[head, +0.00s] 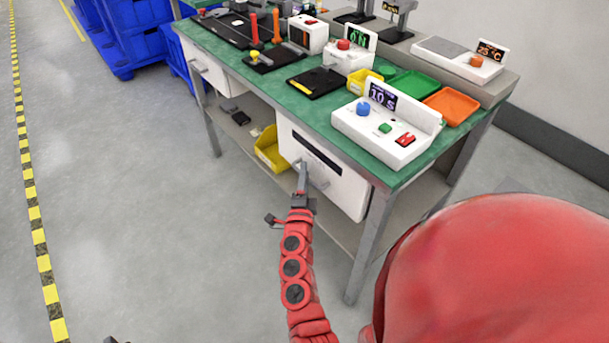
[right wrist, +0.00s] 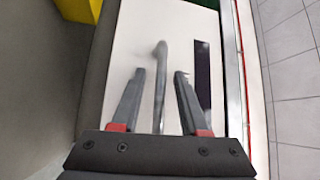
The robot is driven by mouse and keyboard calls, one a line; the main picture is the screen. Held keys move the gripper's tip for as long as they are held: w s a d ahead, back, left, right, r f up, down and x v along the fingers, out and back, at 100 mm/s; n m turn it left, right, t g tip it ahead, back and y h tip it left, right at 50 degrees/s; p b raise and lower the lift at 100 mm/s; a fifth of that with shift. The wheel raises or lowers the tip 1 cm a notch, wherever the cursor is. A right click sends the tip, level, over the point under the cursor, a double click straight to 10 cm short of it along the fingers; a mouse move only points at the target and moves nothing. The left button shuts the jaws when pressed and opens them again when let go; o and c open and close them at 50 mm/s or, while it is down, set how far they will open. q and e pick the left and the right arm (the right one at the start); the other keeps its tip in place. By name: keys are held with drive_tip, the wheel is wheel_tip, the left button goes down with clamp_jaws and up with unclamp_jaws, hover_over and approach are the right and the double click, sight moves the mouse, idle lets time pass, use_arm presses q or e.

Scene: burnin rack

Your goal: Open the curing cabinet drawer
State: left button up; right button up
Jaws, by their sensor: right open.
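The curing cabinet is a white box under the right part of the green-topped bench, and its white drawer front (head: 345,188) has a dark slot near the top. The front looks closed. Its grey bar handle (right wrist: 160,85) shows in the right wrist view between the two fingers of my right gripper (right wrist: 160,73). In the head view my right gripper (head: 303,167) is at the handle and partly covers it. Its jaws are open, with a gap on both sides of the bar. Only a dark tip, possibly my left gripper, shows at the bottom left edge.
A yellow bin (head: 270,150) stands on the lower shelf just left of the cabinet. A white timer box (head: 388,125) sits on the bench above it. Another white drawer (head: 208,68) is at the bench's far left. The floor (head: 130,220) in front is clear.

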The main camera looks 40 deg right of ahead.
clamp_jaws()
idle(1.4)
